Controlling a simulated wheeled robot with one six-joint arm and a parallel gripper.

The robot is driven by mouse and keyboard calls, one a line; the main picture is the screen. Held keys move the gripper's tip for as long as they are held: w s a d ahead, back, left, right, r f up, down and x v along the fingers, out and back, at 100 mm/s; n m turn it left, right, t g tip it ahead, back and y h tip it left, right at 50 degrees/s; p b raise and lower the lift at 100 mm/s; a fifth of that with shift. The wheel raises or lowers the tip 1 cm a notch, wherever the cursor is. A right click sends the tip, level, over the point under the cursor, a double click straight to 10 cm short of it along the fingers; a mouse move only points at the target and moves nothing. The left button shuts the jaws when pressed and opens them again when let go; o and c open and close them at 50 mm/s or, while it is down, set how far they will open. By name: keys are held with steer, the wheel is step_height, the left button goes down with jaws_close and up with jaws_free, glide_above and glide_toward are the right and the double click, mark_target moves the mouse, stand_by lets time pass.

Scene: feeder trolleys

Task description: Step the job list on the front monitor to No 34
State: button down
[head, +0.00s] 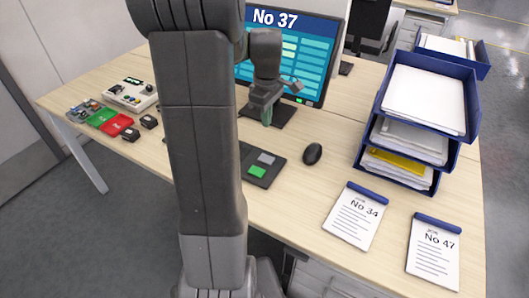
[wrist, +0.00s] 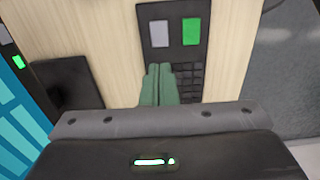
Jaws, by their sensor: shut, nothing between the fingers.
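The front monitor (head: 318,62) shows "No 37" in its top bar above rows of blue and pale tiles; my arm hides its left part. A dark keypad (head: 277,180) lies on the desk in front of it, with a grey key (head: 266,158) and a green key (head: 257,172). In the wrist view the grey key (wrist: 159,33) and green key (wrist: 191,32) sit side by side, with small dark keys beside my fingers. My gripper (head: 266,123) is shut and empty, its green fingertips (wrist: 159,69) pointing toward the keypad. I cannot tell their height above it.
A black mouse (head: 312,154) lies right of the keypad. Sheets marked No 34 (head: 356,218) and No 47 (head: 434,252) lie at the front right. Blue paper trays (head: 467,100) stand behind them.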

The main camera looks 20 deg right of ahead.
mark_target(266, 160)
steer(key=shift+r, duration=0.1)
stand_by(0.3)
step_height(266, 160, down, 14)
steer(key=shift+f+b, duration=0.1)
steer(key=shift+b, duration=0.35)
steer(key=shift+s+f+b, duration=0.1)
steer(key=shift+f+b, duration=0.4)
steer(key=shift+f, duration=0.15)
steer(key=shift+s+a+f, duration=0.1)
steer(key=shift+s+f, duration=0.05)
steer(key=shift+f, duration=0.05)
step_height(266, 160, up, 15)
steer(key=p, duration=0.3)
steer(key=shift+w, duration=0.25)
